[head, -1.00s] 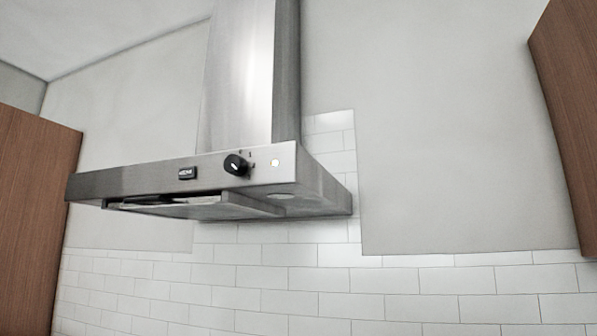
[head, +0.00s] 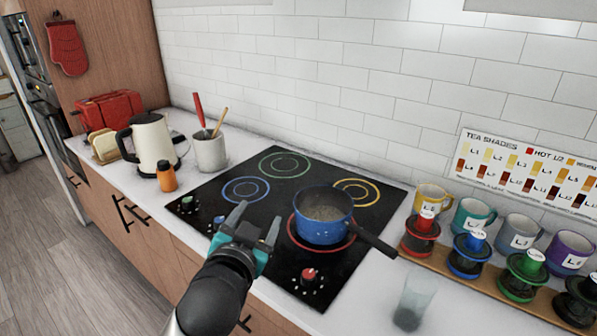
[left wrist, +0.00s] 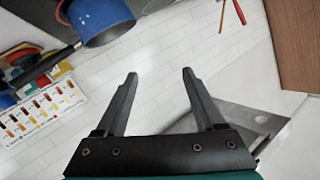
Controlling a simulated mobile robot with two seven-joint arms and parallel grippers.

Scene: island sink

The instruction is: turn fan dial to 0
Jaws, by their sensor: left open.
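The fan dial is out of both present views. Part of the grey metal range hood (left wrist: 245,118) shows at the lower right of the left wrist view, partly behind a finger. My left gripper (head: 257,212) is open and empty above the front of the black cooktop (head: 215,178), just left of the blue saucepan (head: 322,220). Its two spread fingers also show in the left wrist view (left wrist: 160,78), with nothing between them. My right gripper is not in view.
The saucepan's black handle (head: 376,240) points right. A glass (head: 412,300) stands at the counter's front. A kettle (head: 153,145), an orange bottle (head: 166,177) and a utensil crock (head: 209,152) stand left.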

